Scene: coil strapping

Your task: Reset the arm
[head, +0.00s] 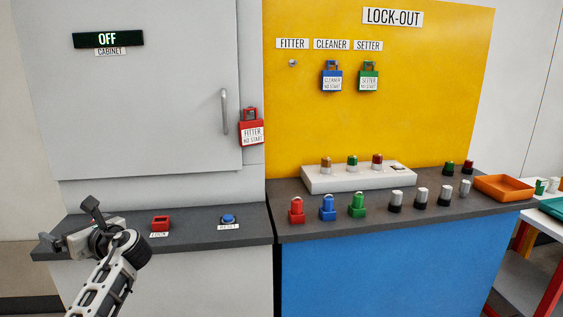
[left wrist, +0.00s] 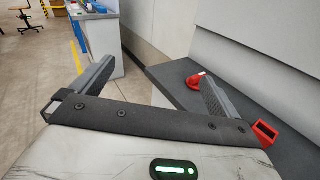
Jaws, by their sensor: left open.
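My left gripper (head: 72,226) is over the left end of the dark counter, beside the cabinet front. In the left wrist view, its two fingers (left wrist: 152,88) stand wide apart with nothing between them. A red knob or handle (left wrist: 195,82) shows on the counter near the right finger; I cannot make it out in the head view. A red square frame labelled LOCK (head: 160,223) lies just right of the gripper, and a red square frame also shows in the left wrist view (left wrist: 265,132). My right gripper is not in view.
A blue RESET button (head: 228,219) sits on the counter. A red FITTER padlock (head: 251,132) hangs at the cabinet's edge; blue (head: 332,82) and green (head: 369,82) padlocks hang on the yellow board. Several coloured pieces and an orange tray (head: 503,188) occupy the right counter.

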